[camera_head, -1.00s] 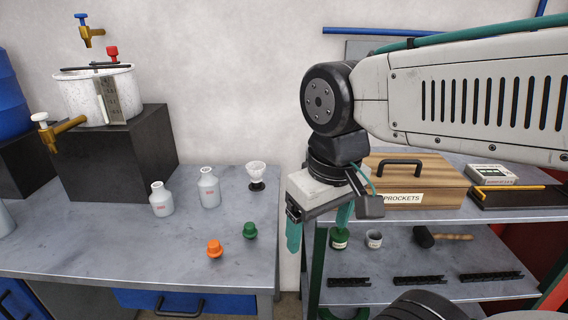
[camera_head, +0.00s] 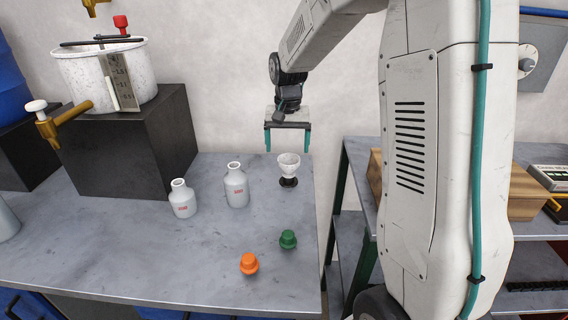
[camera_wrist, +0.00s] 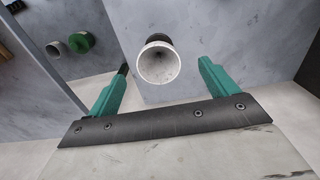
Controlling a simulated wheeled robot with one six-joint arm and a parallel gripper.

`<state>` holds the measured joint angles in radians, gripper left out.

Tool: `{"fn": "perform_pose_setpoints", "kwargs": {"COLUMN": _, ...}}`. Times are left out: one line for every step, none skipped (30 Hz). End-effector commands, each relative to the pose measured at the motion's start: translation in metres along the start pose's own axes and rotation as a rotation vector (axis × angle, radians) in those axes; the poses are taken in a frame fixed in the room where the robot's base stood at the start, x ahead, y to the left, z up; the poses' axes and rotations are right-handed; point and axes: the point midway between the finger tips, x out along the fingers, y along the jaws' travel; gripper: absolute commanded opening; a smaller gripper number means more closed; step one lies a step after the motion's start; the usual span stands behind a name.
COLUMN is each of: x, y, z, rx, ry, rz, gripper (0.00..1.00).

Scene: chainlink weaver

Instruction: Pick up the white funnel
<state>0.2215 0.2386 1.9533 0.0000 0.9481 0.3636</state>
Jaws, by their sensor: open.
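The white funnel (camera_head: 289,162) stands upright on a small black base (camera_head: 288,182) near the back right corner of the grey table. My gripper (camera_head: 287,150) is open and points down, just behind and above the funnel. In the wrist view the funnel (camera_wrist: 158,63) shows its round open mouth, beyond and between the two green fingertips (camera_wrist: 163,72). The fingers do not appear to touch it. The black base is partly hidden behind the funnel there.
Two white bottles (camera_head: 236,186) (camera_head: 183,199) stand left of the funnel. A green cap (camera_head: 288,239) and an orange cap (camera_head: 249,264) lie in front. A black block (camera_head: 130,140) bears a white pot (camera_head: 105,75). A shelf unit stands right, across a gap.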

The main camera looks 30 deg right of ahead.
Motion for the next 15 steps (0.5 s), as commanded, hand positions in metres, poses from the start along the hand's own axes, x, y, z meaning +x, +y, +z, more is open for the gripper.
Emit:
{"fn": "perform_pose_setpoints", "kwargs": {"x": 0.005, "y": 0.002, "z": -0.002, "rx": 0.006, "ry": -0.002, "rz": 0.001, "gripper": 0.85}}
{"fn": "perform_pose_setpoints", "kwargs": {"x": 0.008, "y": 0.002, "z": -0.003, "rx": 0.008, "ry": -0.002, "rz": 0.001, "gripper": 0.85}}
{"fn": "perform_pose_setpoints", "kwargs": {"x": 0.012, "y": 0.003, "z": -0.004, "rx": 0.01, "ry": -0.003, "rz": 0.001, "gripper": 0.85}}
{"fn": "perform_pose_setpoints", "kwargs": {"x": 0.015, "y": 0.004, "z": -0.004, "rx": 0.01, "ry": -0.004, "rz": 0.001, "gripper": 0.85}}
{"fn": "perform_pose_setpoints", "kwargs": {"x": 0.019, "y": 0.004, "z": -0.004, "rx": 0.011, "ry": -0.004, "rz": 0.001, "gripper": 0.85}}
{"fn": "perform_pose_setpoints", "kwargs": {"x": 0.024, "y": 0.005, "z": -0.004, "rx": 0.012, "ry": -0.003, "rz": 0.001, "gripper": 0.85}}
{"fn": "perform_pose_setpoints", "kwargs": {"x": 0.027, "y": 0.005, "z": -0.004, "rx": 0.012, "ry": -0.004, "rz": 0.001, "gripper": 0.85}}
{"fn": "perform_pose_setpoints", "kwargs": {"x": 0.03, "y": 0.006, "z": -0.005, "rx": 0.012, "ry": -0.005, "rz": 0.002, "gripper": 0.85}}
{"fn": "perform_pose_setpoints", "kwargs": {"x": 0.035, "y": 0.006, "z": -0.006, "rx": 0.013, "ry": -0.004, "rz": 0.002, "gripper": 0.85}}
{"fn": "perform_pose_setpoints", "kwargs": {"x": 0.038, "y": 0.006, "z": -0.007, "rx": 0.013, "ry": -0.004, "rz": 0.001, "gripper": 0.85}}
{"fn": "perform_pose_setpoints", "kwargs": {"x": 0.043, "y": 0.006, "z": -0.007, "rx": 0.013, "ry": -0.004, "rz": 0.001, "gripper": 0.85}}
{"fn": "perform_pose_setpoints", "kwargs": {"x": 0.049, "y": 0.007, "z": -0.009, "rx": 0.013, "ry": -0.005, "rz": 0.002, "gripper": 0.85}}
{"fn": "perform_pose_setpoints", "kwargs": {"x": 0.054, "y": 0.007, "z": -0.01, "rx": 0.012, "ry": -0.005, "rz": 0.002, "gripper": 0.85}}
{"fn": "perform_pose_setpoints", "kwargs": {"x": 0.059, "y": 0.007, "z": -0.011, "rx": 0.012, "ry": -0.004, "rz": 0.002, "gripper": 0.85}}
{"fn": "perform_pose_setpoints", "kwargs": {"x": 0.064, "y": 0.007, "z": -0.011, "rx": 0.012, "ry": -0.005, "rz": 0.002, "gripper": 0.85}}
